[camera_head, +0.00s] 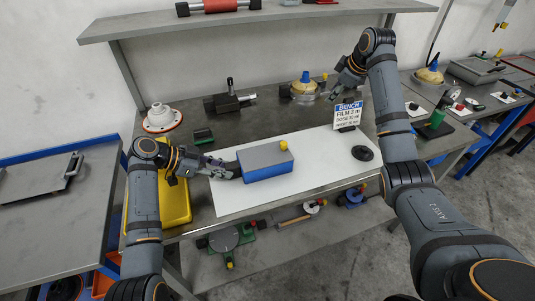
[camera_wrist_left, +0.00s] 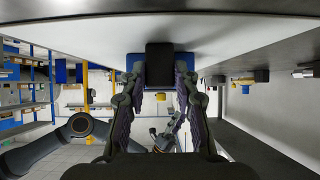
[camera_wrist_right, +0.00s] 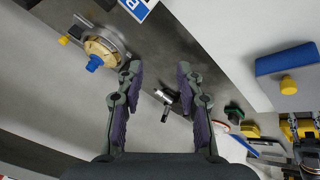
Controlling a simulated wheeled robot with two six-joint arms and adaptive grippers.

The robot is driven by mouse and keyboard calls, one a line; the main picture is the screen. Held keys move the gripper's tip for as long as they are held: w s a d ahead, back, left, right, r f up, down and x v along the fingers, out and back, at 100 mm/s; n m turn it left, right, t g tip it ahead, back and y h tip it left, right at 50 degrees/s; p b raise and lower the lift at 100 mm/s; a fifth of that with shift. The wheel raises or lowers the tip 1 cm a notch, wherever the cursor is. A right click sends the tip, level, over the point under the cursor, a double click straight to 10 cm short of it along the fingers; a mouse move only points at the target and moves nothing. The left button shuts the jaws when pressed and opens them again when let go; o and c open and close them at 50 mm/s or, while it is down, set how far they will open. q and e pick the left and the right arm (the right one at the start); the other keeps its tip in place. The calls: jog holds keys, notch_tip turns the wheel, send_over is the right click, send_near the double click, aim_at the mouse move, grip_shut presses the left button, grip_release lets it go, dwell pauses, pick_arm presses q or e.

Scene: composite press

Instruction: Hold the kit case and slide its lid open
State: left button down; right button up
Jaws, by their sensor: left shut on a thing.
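The kit case (camera_head: 268,171) is a blue box lying on the white mat. Its grey lid (camera_head: 262,154) covers the top, with a yellow knob (camera_head: 283,145) near the right end. My left gripper (camera_head: 230,170) is at the case's left end, shut on its dark handle block (camera_wrist_left: 160,62), which shows between the fingers in the left wrist view. My right gripper (camera_head: 336,92) is open and empty, raised well behind and right of the case. The case and knob also show at the right of the right wrist view (camera_wrist_right: 285,60).
The white mat (camera_head: 325,172) has free room right of the case. A sign (camera_head: 348,114) and a black disc (camera_head: 362,153) stand to the right. A yellow bin (camera_head: 174,202) is at left. A yellow-topped device (camera_head: 303,86) and a dark tool (camera_head: 230,101) stand behind.

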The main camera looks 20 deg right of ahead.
jog(key=s+a+f+n+g+y, duration=0.2)
jog(key=s+a+f+n+y, duration=0.15)
jog(key=a, duration=0.45)
jog(key=n+g+y, duration=0.2)
jog(key=n+y, duration=0.1)
send_near(286, 143)
jog(key=x, duration=0.2)
jog(key=shift+x, duration=3.6)
jog(key=shift+c, duration=0.2)
grip_shut()
